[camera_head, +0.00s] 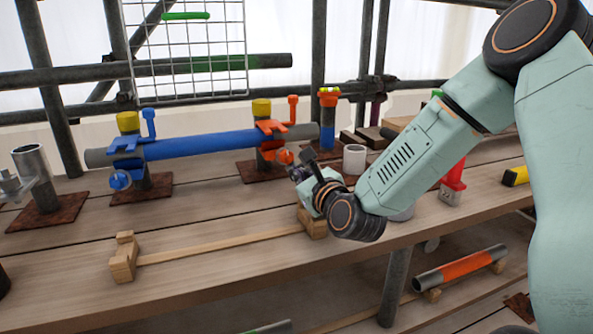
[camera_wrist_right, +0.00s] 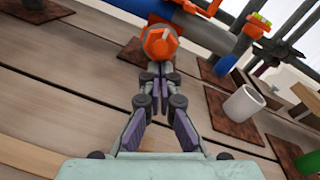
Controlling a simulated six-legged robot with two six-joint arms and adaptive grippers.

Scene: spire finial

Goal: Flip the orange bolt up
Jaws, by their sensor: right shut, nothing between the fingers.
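The orange bolt (camera_head: 285,157) sticks out toward me from the front of the orange clamp (camera_head: 268,127), at the right part of the blue pipe (camera_head: 200,144). In the right wrist view its hexagonal orange head (camera_wrist_right: 160,43) faces the camera, just beyond my fingertips. My right gripper (camera_head: 297,172) is at the bolt's front, beside its head. Its fingers (camera_wrist_right: 160,70) are shut with nothing between them; whether they touch the head I cannot tell. The gripper partly hides the area behind it in the head view. My left gripper is out of view.
A blue clamp (camera_head: 125,145) with a blue bolt (camera_head: 120,181) holds the pipe's left part. A white cup (camera_head: 354,159) stands right of the gripper; it also shows in the wrist view (camera_wrist_right: 243,105). A wooden rack (camera_head: 220,243) lies in front. The planks between are bare.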

